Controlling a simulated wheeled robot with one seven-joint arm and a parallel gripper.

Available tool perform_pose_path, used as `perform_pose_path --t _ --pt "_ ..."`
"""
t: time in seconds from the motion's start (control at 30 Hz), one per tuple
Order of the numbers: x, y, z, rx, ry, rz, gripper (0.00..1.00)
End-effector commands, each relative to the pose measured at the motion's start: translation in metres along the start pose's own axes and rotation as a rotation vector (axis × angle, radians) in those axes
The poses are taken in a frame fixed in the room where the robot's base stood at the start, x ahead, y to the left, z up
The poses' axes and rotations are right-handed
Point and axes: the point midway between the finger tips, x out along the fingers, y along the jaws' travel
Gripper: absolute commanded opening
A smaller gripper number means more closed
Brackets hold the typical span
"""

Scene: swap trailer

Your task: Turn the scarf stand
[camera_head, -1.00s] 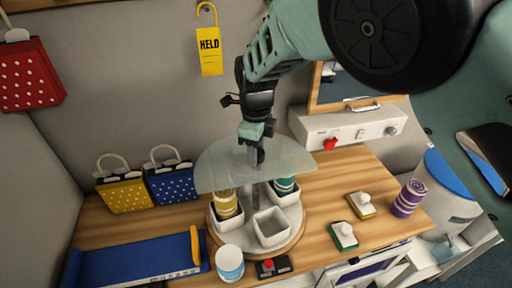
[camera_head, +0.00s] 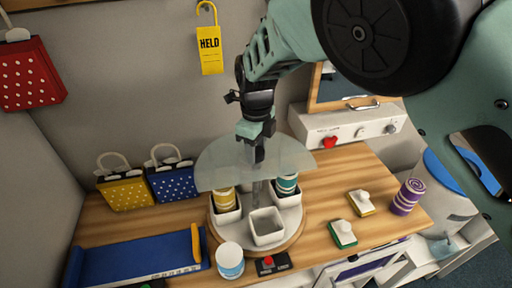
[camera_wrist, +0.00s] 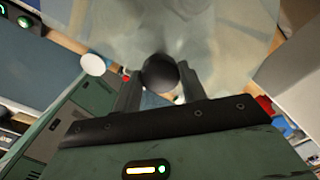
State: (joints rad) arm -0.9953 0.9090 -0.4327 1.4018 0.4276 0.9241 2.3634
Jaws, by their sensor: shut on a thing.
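The scarf stand (camera_head: 290,228) is a round wooden base with a white turntable, several square white bins and a translucent half-round screen (camera_head: 222,170) on a centre post. A yellow scarf roll (camera_head: 224,199) is in the left bin and a teal roll (camera_head: 287,184) in the right bin. The front bin (camera_head: 267,228) looks empty. My gripper (camera_head: 257,155) points down at the top of the post. In the wrist view my gripper (camera_wrist: 160,85) is shut on a dark round knob (camera_wrist: 160,72), with the screen beyond it.
A white-and-blue roll (camera_head: 230,260) and a red-button box (camera_head: 272,264) stand close in front of the stand. A blue tray (camera_head: 130,262) lies left. Yellow (camera_head: 125,193) and blue (camera_head: 172,184) bags stand behind it. Two small blocks and a purple roll (camera_head: 408,196) are right.

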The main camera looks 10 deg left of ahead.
Motion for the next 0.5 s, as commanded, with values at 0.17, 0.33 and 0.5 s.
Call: perform_pose_path --t 0.17,0.33,0.5 --pt "-0.002 -0.0021 -0.0001 0.001 -0.002 -0.004 0.63" --pt "-0.001 -0.0011 -0.0001 0.0 -0.001 -0.002 0.63" --pt "-0.0037 -0.0007 0.0004 -0.001 -0.002 -0.002 0.63"
